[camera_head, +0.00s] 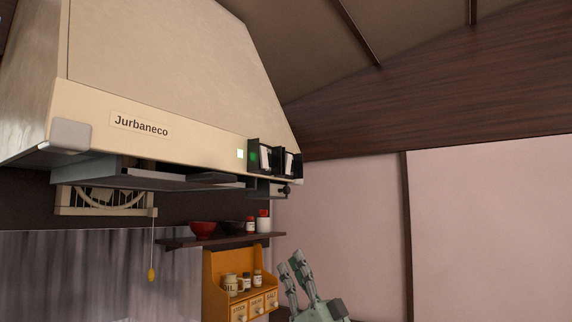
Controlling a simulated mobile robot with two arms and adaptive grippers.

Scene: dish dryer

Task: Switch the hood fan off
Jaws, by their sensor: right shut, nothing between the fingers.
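The cream hood (165,60) with a "Jurbaneco" label fills the upper left of the head view. On the right end of its front edge is a black switch panel (274,158) with two switches. A green light shows on the left switch, and a small pale lit square (240,154) sits just left of the panel. My right gripper (298,258) is below and slightly right of the panel, pointing up, shut and empty, apart from the hood. My left gripper is not in view.
A dark shelf (190,242) under the hood holds a red bowl (203,230) and small jars. An orange spice rack (213,264) stands below it, close to my right gripper's left. A pull cord with a yellow end (151,274) hangs at left. The pink wall area at right is clear.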

